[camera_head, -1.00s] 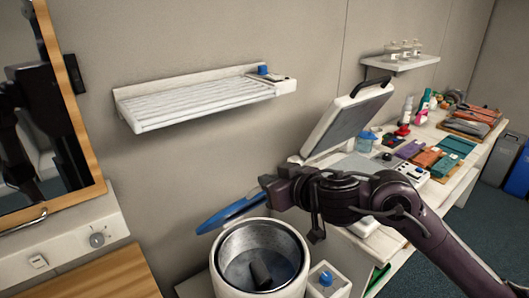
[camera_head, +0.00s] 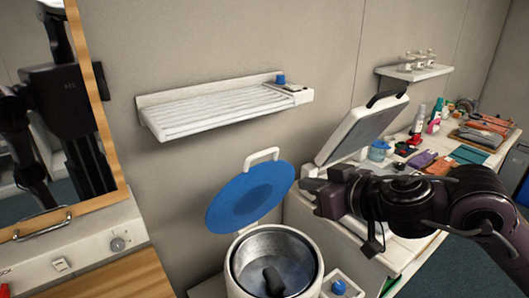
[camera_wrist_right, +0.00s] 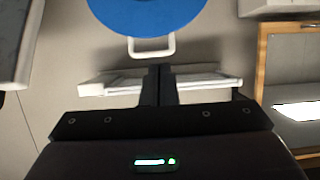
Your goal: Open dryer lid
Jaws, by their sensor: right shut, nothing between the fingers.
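The dryer (camera_head: 318,268) is a white round tub with a metal drum, low in the middle of the head view. Its round blue lid (camera_head: 250,195) with a white loop handle (camera_head: 262,156) stands raised, leaning back behind the drum opening. The lid also shows at the top of the right wrist view (camera_wrist_right: 146,14), with the handle (camera_wrist_right: 152,46) below it. My right gripper (camera_head: 304,186) is shut and empty, just right of the lid; its fingers (camera_wrist_right: 159,72) point toward the handle side with a gap visible. My left gripper is not in view.
A dark object (camera_head: 273,280) lies in the drum. A white slatted rack (camera_head: 225,107) hangs on the wall above. A box with a blue button (camera_head: 340,287) is right of the dryer. Another open-lidded machine (camera_head: 360,130) and a crowded counter lie right. A mirror is left.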

